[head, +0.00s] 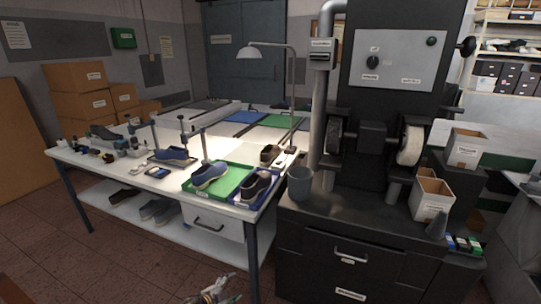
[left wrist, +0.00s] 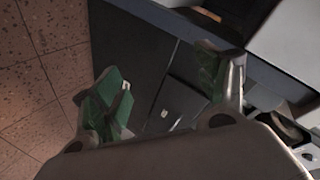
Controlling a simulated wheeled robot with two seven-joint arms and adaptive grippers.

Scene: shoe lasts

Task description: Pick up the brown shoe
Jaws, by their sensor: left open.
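A brown shoe (head: 270,154) stands on the white workbench (head: 120,180), at its right end near the lamp. Another brown shoe (head: 124,196) lies on the bench's lower shelf at the left. I cannot tell which one the task means. My left gripper (head: 214,294) shows at the bottom edge of the head view, low in front of the bench and apart from every shoe. In the left wrist view the left gripper (left wrist: 165,82) has its green-padded fingers spread, with nothing between them. My right gripper is not in view.
A green tray (head: 226,193) holds a blue shoe, and a blue tray (head: 267,195) holds a dark shoe. A desk lamp (head: 292,95) stands behind. A black grinding machine (head: 375,235) with a grey cup (head: 300,184) blocks the right.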

